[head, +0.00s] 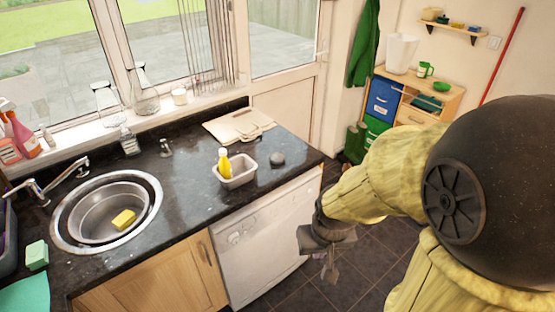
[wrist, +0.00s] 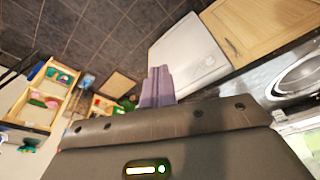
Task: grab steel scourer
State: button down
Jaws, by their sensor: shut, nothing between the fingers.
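A small grey rounded lump (head: 277,160), which looks like the steel scourer, sits on the dark granite counter (head: 195,200) near its right end. It is just right of a pale tub. My gripper (head: 329,272) hangs in front of the counter's right end, over the floor and lower than the countertop. It is shut and empty, apart from the scourer. In the wrist view my gripper's fingers (wrist: 157,88) are together, with floor and the white appliance behind them. I cannot make out the scourer in the wrist view.
The pale tub (head: 236,172) holds a yellow bottle (head: 224,162). Cutting boards (head: 238,125) lie behind it. The sink (head: 108,212) with a yellow sponge (head: 124,219) is at left. A white dishwasher (head: 265,240) stands under the counter. A wooden shelf unit (head: 405,105) stands at the back right.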

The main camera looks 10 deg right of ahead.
jog(key=shift+r, duration=0.1)
jog(key=p+v, duration=0.2)
jog(key=w+p+v, duration=0.1)
jog(key=p+v, duration=0.1)
jog(key=p, duration=0.1)
jog(key=shift+r, duration=0.45)
